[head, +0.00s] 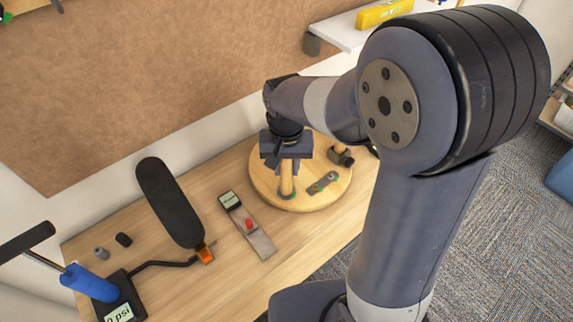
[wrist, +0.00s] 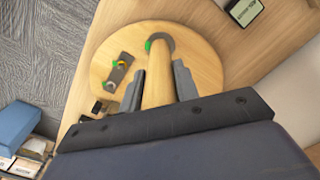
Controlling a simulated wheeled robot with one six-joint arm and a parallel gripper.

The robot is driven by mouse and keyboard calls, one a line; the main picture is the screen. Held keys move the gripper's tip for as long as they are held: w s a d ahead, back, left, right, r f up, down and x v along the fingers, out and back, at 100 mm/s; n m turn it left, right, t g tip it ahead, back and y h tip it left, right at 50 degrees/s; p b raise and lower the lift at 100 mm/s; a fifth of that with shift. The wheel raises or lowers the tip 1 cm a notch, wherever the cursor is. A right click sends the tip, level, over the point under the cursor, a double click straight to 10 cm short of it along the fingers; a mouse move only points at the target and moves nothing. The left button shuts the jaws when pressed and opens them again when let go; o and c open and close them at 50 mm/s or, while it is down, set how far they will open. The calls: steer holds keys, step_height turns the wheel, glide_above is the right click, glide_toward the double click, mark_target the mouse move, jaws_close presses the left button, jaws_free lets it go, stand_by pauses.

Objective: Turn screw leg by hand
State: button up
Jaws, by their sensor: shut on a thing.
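A wooden screw leg (head: 286,178) stands up from a round wooden top (head: 262,188) on the workbench. It also shows in the wrist view (wrist: 158,75), running between the fingers towards the round top (wrist: 204,58). My gripper (head: 287,165) points down over the leg and is shut on it. In the wrist view my gripper (wrist: 158,88) has one finger on each side of the leg. The leg's upper end is hidden by my gripper.
A grey plate with coloured parts (head: 322,183) lies on the round top. A level-like tool with a display (head: 262,243), a black paddle-shaped thing (head: 170,200) and a blue-handled pump (head: 90,283) are on the bench to the left. A white shelf (head: 345,35) juts out above.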

steer(key=m, duration=0.4)
steer(key=shift+w+m, duration=0.1)
steer(key=shift+m, duration=2.1)
steer(key=o, duration=1)
steer(key=shift+c, duration=0.2)
step_height(320, 180, up, 11)
steer(key=shift+f+b, duration=0.1)
steer(key=shift+b, duration=0.2)
